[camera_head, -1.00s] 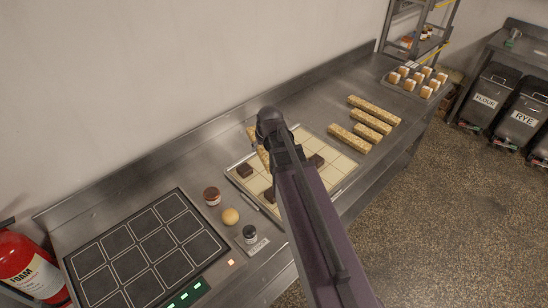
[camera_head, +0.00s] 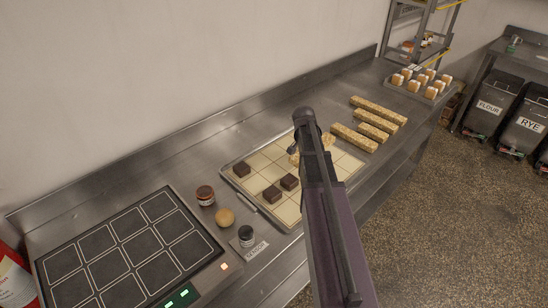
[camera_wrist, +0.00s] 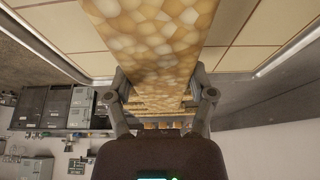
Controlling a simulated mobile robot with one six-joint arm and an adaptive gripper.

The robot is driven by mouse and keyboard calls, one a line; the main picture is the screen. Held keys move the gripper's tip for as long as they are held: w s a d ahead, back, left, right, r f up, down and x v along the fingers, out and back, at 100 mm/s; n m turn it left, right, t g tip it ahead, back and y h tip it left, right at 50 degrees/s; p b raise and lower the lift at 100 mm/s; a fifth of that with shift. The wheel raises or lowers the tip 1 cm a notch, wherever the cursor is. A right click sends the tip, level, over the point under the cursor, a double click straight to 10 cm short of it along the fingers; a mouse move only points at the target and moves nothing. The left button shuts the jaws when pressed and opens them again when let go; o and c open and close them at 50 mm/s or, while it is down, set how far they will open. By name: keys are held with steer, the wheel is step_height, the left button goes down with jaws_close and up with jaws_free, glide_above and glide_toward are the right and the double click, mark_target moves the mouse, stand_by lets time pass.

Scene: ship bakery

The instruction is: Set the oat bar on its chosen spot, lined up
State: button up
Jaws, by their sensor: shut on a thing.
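My gripper (camera_wrist: 162,100) is shut on an oat bar (camera_wrist: 150,35), which is tan and grainy and runs between the fingers in the wrist view. In the head view my arm covers most of the held oat bar (camera_head: 294,158); a short part shows left of the wrist. It is over the tray (camera_head: 233,164) with its pale gridded surface. I cannot tell whether the bar touches the tray.
Several oat bars (camera_head: 375,124) lie on the counter right of the tray. A tray of small pale-topped cakes (camera_head: 420,82) stands beyond.

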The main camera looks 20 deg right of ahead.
stand_by(0.4)
steer(key=b, duration=0.1)
glide_above(276, 151)
steer(key=s, duration=0.1)
steer(key=shift+s+a+f, duration=0.1)
steer(key=shift+s+f, duration=0.1)
steer(key=shift+f, duration=0.5)
steer(key=shift+w+a+f, duration=0.1)
steer(key=shift+w+a, duration=0.3)
steer(key=shift+w, duration=0.05)
step_height(276, 151, down, 4)
steer(key=b, duration=0.4)
steer(key=shift+r, duration=0.25)
steer(key=shift+f, duration=0.15)
steer(key=o, duration=1.2)
steer(key=shift+a, duration=0.1)
steer(key=shift+o, duration=0.2)
